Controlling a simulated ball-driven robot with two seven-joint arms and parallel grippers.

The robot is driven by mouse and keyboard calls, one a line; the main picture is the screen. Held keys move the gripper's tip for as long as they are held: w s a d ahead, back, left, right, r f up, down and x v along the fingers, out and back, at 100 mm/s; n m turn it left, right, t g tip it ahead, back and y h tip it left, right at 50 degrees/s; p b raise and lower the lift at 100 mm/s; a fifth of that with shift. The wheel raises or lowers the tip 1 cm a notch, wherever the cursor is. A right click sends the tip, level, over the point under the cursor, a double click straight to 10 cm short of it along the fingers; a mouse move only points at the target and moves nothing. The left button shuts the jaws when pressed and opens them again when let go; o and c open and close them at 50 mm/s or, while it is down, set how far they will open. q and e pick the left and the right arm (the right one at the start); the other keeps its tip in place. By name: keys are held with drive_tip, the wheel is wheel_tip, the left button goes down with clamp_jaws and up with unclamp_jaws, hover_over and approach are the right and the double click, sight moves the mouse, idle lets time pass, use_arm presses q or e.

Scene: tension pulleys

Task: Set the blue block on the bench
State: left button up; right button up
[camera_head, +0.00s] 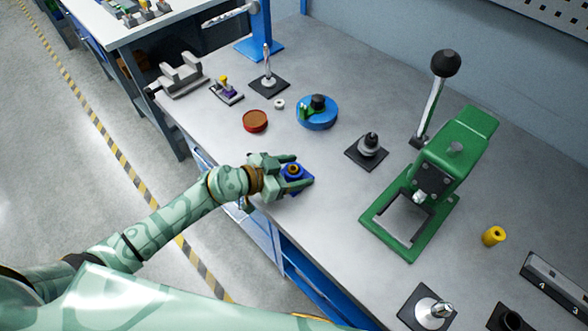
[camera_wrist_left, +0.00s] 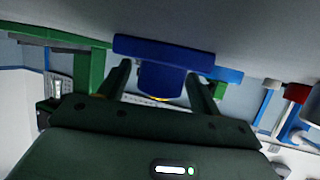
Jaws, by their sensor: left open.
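The blue block (camera_head: 292,172) is near the front edge of the bench (camera_head: 330,222), with a round, brownish ring on its top. My left gripper (camera_head: 298,170) is open, with its fingers on either side of the block. The left wrist view, which sees the scene upside down, shows the blue block (camera_wrist_left: 172,78) with a wide flat base against the grey bench surface (camera_wrist_left: 270,22). Its narrower body is between the two dark fingers. I cannot tell whether the fingers touch it. My right gripper is not in view.
A green press (camera_head: 432,180) stands to the right. A blue round fixture (camera_head: 317,117), a red-brown disc (camera_head: 255,121) and a dark base with a grey knob (camera_head: 368,147) are behind the gripper. A yellow cylinder (camera_head: 494,236) is at far right. Bare bench lies between the gripper and press.

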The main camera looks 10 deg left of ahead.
use_arm(q)
drive_tip(key=shift+s+a+r, duration=0.1)
drive_tip(key=shift+a+r, duration=0.05)
drive_tip(key=shift+r, duration=0.1)
drive_tip(key=p+v, duration=0.3)
drive_tip(key=v, duration=0.7)
drive_tip(key=shift+s+a, duration=0.1)
drive_tip(key=shift+s, duration=0.1)
drive_tip(key=shift+s+a+r, duration=0.3)
drive_tip(key=shift+s+a, duration=0.1)
drive_tip(key=shift+a, duration=0.05)
